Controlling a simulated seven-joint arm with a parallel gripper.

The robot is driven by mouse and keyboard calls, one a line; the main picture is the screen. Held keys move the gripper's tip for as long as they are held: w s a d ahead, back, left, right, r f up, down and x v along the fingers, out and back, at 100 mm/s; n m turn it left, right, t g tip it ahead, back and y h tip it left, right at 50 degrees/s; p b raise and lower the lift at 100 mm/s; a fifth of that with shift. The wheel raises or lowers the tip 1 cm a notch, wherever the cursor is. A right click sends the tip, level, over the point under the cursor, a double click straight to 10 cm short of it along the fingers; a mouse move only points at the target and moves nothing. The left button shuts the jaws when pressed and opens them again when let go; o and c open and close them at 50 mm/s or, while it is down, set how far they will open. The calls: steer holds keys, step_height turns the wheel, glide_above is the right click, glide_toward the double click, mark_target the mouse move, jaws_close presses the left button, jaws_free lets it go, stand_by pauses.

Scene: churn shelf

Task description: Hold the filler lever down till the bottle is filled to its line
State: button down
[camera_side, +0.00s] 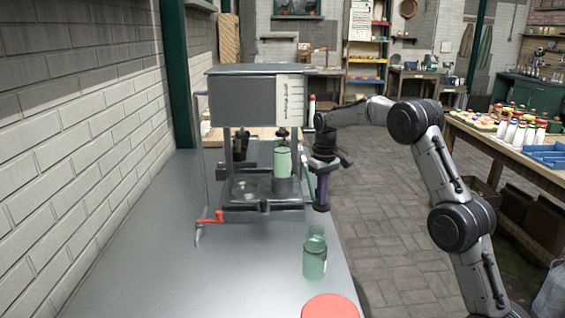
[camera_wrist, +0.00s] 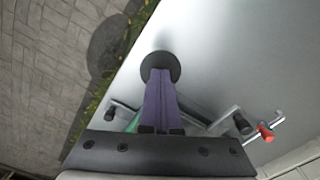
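The filler (camera_side: 240,97) is a grey machine on the metal bench, with a marked white strip on its front. A pale green bottle (camera_side: 283,163) stands upright under its nozzle; its fill line and liquid level are too small to read. My gripper (camera_side: 322,196) points down just right of the filler, its purple fingers together. In the wrist view the fingers (camera_wrist: 161,95) run down to a dark round disc (camera_wrist: 160,66); I cannot tell whether they grip it. A thin green bar (camera_side: 307,180), perhaps the lever, stands between filler and gripper, partly hidden.
A second green bottle (camera_side: 315,257) stands on the bench (camera_side: 215,285) in front of the filler, near a red round disc (camera_side: 330,308). A red-handled tap (camera_side: 211,217) sticks out at the filler's lower left. The bench is clear at front left; its right edge is close to my gripper.

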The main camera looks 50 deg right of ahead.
steer(key=shift+r, duration=0.1)
steer(key=shift+s+r, duration=0.1)
steer(key=shift+r, duration=0.8)
steer(key=shift+a+r, duration=0.1)
steer(key=shift+r, duration=0.95)
steer(key=shift+r, duration=1.1)
